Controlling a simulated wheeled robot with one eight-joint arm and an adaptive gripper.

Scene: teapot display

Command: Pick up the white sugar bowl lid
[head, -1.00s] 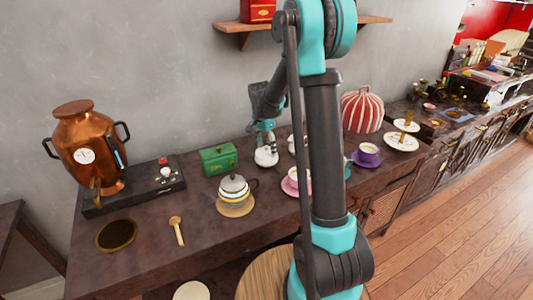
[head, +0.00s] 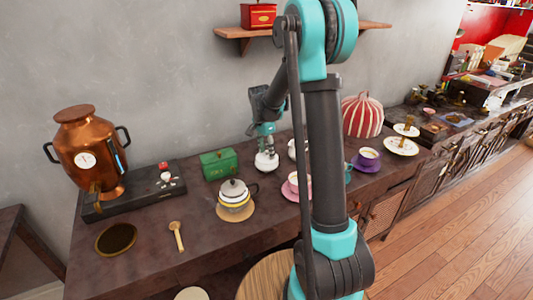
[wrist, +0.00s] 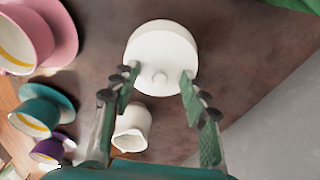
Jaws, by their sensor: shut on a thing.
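The white sugar bowl (head: 266,164) stands on the dark counter near the wall, right of the green box. My gripper (head: 266,143) points down on it from above. The fingers are spread wide and shut on the lid, one at each side. The head view is too small to tell whether there is a gap between lid and bowl.
A white creamer (wrist: 132,125) stands close beside the bowl. A pink cup (head: 295,183), a purple cup (head: 368,157) and a teapot (head: 234,192) stand nearer the front. The green box (head: 218,163) is close on the left. The wall is behind.

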